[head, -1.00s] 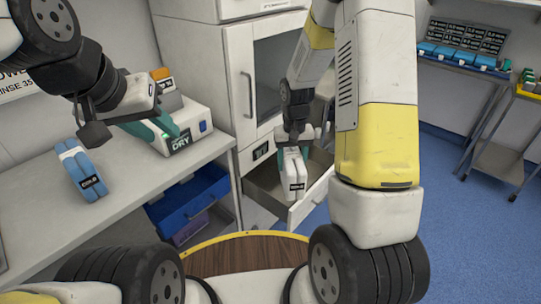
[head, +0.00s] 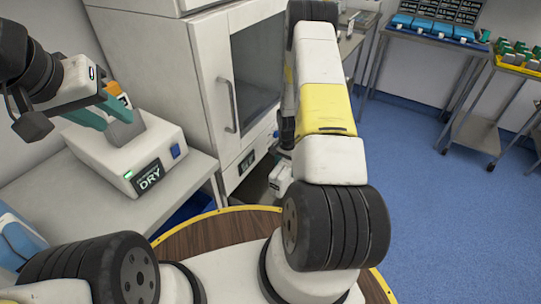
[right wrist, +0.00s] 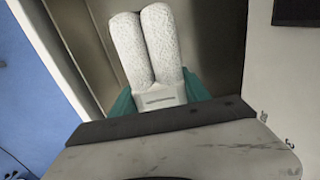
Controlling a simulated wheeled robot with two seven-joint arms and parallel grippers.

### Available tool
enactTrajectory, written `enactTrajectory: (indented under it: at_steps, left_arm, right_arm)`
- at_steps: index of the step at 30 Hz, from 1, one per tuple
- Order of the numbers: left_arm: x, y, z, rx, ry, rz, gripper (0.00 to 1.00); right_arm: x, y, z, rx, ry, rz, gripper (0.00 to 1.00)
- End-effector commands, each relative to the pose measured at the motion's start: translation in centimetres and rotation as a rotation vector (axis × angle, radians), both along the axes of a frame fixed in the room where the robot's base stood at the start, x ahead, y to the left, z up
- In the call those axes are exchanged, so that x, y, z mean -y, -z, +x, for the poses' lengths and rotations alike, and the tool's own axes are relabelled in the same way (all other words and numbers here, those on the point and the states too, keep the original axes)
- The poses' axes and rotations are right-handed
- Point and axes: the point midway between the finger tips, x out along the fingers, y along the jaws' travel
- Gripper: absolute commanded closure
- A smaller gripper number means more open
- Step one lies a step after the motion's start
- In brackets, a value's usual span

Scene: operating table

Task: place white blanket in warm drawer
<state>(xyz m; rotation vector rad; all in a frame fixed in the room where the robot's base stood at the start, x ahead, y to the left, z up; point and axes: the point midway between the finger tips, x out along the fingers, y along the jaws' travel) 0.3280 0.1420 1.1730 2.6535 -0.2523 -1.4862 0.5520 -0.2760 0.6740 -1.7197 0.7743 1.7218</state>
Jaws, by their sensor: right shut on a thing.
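The white blanket (right wrist: 150,45), two fluffy rolls with a white band, is between the teal fingers of my right gripper (right wrist: 160,98) in the right wrist view. That gripper is shut on it. The metal inside of the open warm drawer (right wrist: 215,45) lies behind the blanket; I cannot tell whether the blanket touches it. In the head view, my right arm hides most of the drawer (head: 256,187), and part of the white blanket (head: 281,178) shows beside the arm.
The white dryer box (head: 110,160) stands on the left counter (head: 85,210). A blue-wrapped bundle (head: 18,240) lies at the counter's near left. The white cabinet (head: 210,110) with a glass door rises above the drawer. Blue floor (head: 420,200) is clear at right.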

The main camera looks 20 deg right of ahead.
Motion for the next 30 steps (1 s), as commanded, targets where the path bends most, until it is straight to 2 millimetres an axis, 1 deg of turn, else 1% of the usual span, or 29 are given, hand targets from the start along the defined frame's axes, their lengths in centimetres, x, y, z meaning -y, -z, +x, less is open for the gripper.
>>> enactTrajectory:
  at_steps: [1,8,13,24,25,28,30]
  left_arm:
    - [0.0,0.0,0.0,0.0,0.0,0.0,0.64]
    - [0.0,0.0,0.0,0.0,0.0,0.0,0.64]
    - [0.0,0.0,0.0,0.0,0.0,0.0,0.64]
    - [0.0,0.0,0.0,0.0,0.0,0.0,0.64]
    - [0.0,0.0,0.0,0.0,0.0,0.0,0.64]
    - [0.0,0.0,0.0,0.0,0.0,0.0,0.64]
    - [0.0,0.0,0.0,0.0,0.0,0.0,0.64]
  right_arm:
    - [0.0,0.7,0.0,0.0,0.0,0.0,1.0]
    - [0.0,2.6,0.0,-0.001,-0.002,0.001,1.0]
    - [0.0,5.0,0.0,0.0,-0.001,0.0,1.0]
    - [0.0,5.5,0.1,0.001,-0.002,0.0,1.0]
    - [0.0,5.5,0.0,0.001,-0.002,0.0,0.44]
    - [0.0,5.5,0.1,0.001,-0.002,0.0,0.24]
    - [0.0,5.5,0.1,0.001,-0.002,0.0,0.24]
